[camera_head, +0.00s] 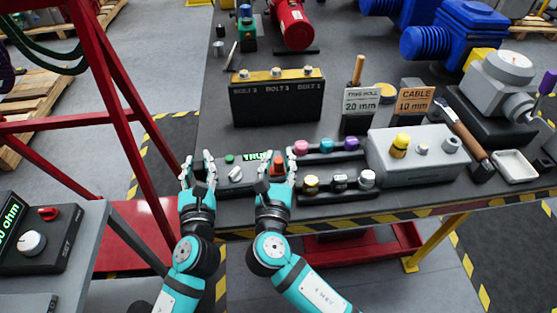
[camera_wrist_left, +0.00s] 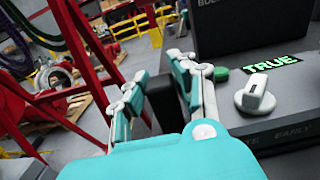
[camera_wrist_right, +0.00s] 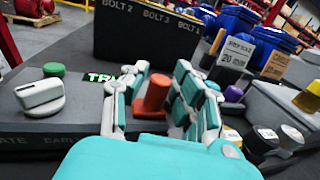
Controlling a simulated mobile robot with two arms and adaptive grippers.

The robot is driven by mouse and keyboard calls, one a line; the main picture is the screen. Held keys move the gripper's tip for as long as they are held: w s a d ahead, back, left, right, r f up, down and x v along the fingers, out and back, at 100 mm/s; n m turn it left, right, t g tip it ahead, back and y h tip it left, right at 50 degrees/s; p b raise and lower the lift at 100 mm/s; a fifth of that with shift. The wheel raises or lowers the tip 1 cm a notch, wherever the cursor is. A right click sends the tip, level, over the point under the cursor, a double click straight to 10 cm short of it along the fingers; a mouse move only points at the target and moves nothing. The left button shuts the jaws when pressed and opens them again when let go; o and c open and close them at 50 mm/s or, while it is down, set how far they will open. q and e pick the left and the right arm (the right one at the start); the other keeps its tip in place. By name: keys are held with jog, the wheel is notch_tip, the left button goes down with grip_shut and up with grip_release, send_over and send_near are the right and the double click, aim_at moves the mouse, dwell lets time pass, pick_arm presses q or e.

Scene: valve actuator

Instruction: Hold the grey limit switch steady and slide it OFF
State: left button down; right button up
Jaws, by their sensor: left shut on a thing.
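A dark grey switch box (camera_head: 250,178) stands near the table's front edge, with a pale grey knob (camera_head: 236,173), a green button (camera_head: 230,158) and a green "TRUE" display (camera_head: 255,156). The knob also shows in the left wrist view (camera_wrist_left: 255,96). My left gripper (camera_head: 198,172) is shut at the box's left end, with a dark piece (camera_wrist_left: 160,100) between its fingers; its join to the box is hidden. An orange-red post (camera_wrist_right: 152,97) stands at the box's right end. My right gripper (camera_head: 278,168) is open, its fingers on either side of this post.
A black bolt rack (camera_head: 277,101) stands behind the box. Coloured knobs (camera_head: 326,145) and a grey box (camera_head: 420,165) with a yellow knob lie to the right. A red frame (camera_head: 110,110) rises at the left. The striped table edge is in front.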

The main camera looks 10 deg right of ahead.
pick_arm(q)
jog(key=shift+f, duration=0.45)
pick_arm(e)
grip_shut()
jog(key=shift+s, duration=0.1)
jog(key=a, duration=0.3)
jog(key=shift+a, duration=0.25)
pick_arm(q)
jog(key=shift+s+d+r, duration=0.1)
jog(key=shift+d, duration=0.05)
pick_arm(e)
jog(key=shift+s, duration=0.1)
jog(key=shift+o, duration=2.1)
grip_release()
jog(key=shift+a, duration=0.1)
